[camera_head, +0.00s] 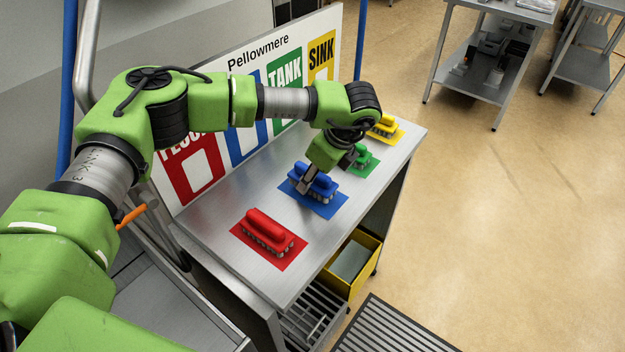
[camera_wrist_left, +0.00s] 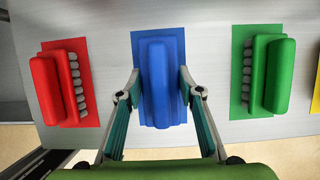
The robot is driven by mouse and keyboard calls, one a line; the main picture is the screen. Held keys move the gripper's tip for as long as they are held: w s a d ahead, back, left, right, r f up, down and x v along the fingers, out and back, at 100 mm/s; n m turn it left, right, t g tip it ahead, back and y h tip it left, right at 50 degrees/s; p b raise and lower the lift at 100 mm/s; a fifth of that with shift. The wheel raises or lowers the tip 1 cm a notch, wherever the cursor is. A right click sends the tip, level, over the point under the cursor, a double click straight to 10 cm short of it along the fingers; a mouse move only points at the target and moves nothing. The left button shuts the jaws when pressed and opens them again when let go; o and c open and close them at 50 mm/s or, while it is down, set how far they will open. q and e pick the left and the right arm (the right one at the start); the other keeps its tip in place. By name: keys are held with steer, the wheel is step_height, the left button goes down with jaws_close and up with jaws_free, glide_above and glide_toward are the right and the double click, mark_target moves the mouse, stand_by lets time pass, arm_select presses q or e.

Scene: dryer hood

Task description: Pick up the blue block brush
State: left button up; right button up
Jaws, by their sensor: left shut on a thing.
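The blue block brush (camera_head: 319,180) is on the blue mat (camera_head: 327,208) in the middle of the metal table. In the left wrist view the blue brush (camera_wrist_left: 157,90) stands upright in the picture, with the blue mat (camera_wrist_left: 173,40) behind it. My left gripper (camera_head: 322,175) reaches down over it from above. Its two fingers (camera_wrist_left: 159,82) are shut on the brush, one on each side. I cannot tell whether the brush touches the mat. My right gripper is not in view.
A red brush (camera_head: 264,231) lies nearer on a red mat, and green (camera_head: 360,156) and yellow (camera_head: 384,124) brushes lie farther along on their mats. A sign board (camera_head: 273,85) stands along the table's back edge. A yellow bin (camera_head: 365,280) sits below the table.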

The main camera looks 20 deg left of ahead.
arm_select(q)
steer(key=s+r+p, duration=0.2)
steer(key=s+r, duration=0.9)
steer(key=s, duration=0.3)
steer(key=shift+a, duration=0.3)
steer(key=o, duration=0.6)
steer(key=shift+r, duration=0.1)
steer(key=shift+c, duration=0.2)
steer(key=c, duration=0.4)
steer(key=shift+s, duration=0.1)
